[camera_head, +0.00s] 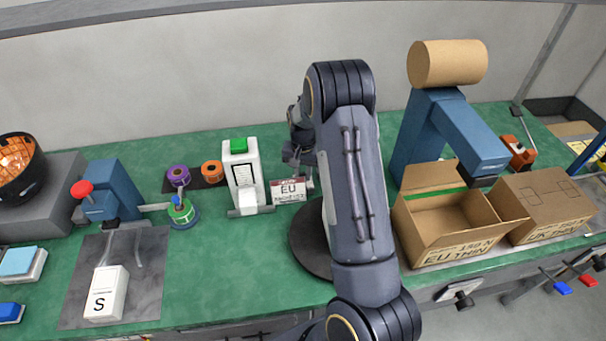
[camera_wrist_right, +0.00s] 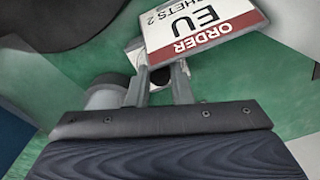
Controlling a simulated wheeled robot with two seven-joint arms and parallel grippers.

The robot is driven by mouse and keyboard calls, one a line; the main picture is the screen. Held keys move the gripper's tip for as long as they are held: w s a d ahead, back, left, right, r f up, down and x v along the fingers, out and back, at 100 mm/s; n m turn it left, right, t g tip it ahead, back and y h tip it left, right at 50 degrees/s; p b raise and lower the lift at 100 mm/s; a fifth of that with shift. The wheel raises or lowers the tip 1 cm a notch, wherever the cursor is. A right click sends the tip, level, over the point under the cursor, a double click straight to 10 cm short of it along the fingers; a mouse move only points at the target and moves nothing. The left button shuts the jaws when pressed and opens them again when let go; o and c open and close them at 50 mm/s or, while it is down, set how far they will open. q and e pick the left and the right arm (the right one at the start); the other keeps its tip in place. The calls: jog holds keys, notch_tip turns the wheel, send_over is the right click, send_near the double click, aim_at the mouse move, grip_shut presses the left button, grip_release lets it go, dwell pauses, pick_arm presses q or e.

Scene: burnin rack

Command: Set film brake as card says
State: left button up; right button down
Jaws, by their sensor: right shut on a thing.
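The order card (camera_head: 287,190), white with a red band, reads "EU" in the head view. My right gripper (camera_wrist_right: 160,90) is shut at the card's red-banded edge; a dark round piece shows between the fingers. In the head view this gripper (camera_head: 297,155) is just above the card, partly hidden by my forearm. A blue machine (camera_head: 415,125) carries a brown film roll (camera_head: 447,63); I cannot tell which part is the film brake. My left gripper is out of view.
A white dispenser (camera_head: 243,175) with a green top stands left of the card. Open and closed cardboard boxes (camera_head: 447,225) stand at the right. A dark round disc (camera_head: 305,245) lies partly under my arm.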

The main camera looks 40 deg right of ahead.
aim_at(303, 175)
jog(key=shift+m, duration=0.4)
jog(key=c, duration=1.3)
grip_release()
jog(key=shift+r, duration=0.1)
notch_tip(303, 175, up, 8)
jog(key=shift+f+b, duration=0.15)
jog(key=shift+b, duration=0.4)
